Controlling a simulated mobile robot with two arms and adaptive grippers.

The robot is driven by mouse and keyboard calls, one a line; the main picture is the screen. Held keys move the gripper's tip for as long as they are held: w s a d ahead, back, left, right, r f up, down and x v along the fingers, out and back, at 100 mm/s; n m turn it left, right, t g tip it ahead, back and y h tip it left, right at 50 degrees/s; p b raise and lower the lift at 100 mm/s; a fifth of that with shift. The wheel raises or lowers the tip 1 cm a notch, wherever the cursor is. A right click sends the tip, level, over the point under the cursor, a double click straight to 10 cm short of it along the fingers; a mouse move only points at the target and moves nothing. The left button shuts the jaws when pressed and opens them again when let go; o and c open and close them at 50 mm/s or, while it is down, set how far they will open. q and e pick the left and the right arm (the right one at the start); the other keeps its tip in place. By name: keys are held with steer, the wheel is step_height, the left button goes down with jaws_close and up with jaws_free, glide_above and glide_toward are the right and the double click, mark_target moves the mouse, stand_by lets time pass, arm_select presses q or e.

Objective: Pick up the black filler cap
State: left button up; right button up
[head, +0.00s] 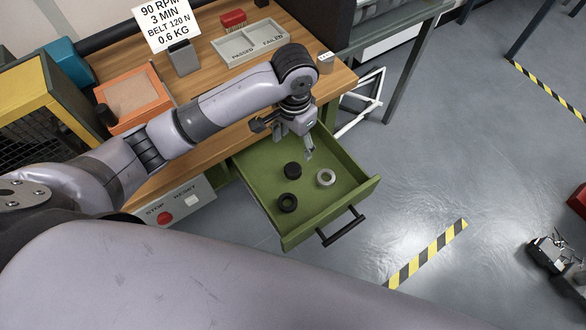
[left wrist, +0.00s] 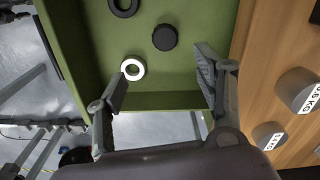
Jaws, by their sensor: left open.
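The black filler cap (head: 292,170), a solid dark disc, lies in the open green drawer (head: 262,205). In the left wrist view the cap (left wrist: 165,38) sits above and between the fingertips, on the drawer floor. My left gripper (head: 307,149) is over the back of the drawer, pointing down. In its wrist view the fingers of the left gripper (left wrist: 161,76) are wide apart with nothing between them. Beside the cap lie a black ring (head: 288,202) and a pale metal ring (head: 326,178).
The wooden bench (head: 215,92) holds an orange tray (head: 133,100), a grey sorting tray (head: 251,43) and a sign (head: 165,24). The drawer walls surround the cap. A dark device (head: 552,258) shows at the right edge.

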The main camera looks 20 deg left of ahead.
arm_select(q)
glide_above(293, 168)
steer(key=f, duration=0.6)
steer(key=s+f, duration=0.1)
steer(key=f, duration=0.2)
steer(key=shift+d+f, duration=0.15)
steer(key=shift+d, duration=0.05)
steer(key=shift+w+a+f+p, duration=0.1)
steer(key=shift+w+f+p, duration=0.15)
steer(key=shift+f, duration=1.15)
steer(key=shift+w+a+f+p, duration=0.1)
steer(key=shift+w+f, duration=0.1)
steer(key=shift+f, duration=1.15)
steer(key=shift+c, duration=0.6)
steer(key=c, duration=1.1)
steer(key=shift+c, duration=0.2)
steer(key=shift+r, duration=0.15)
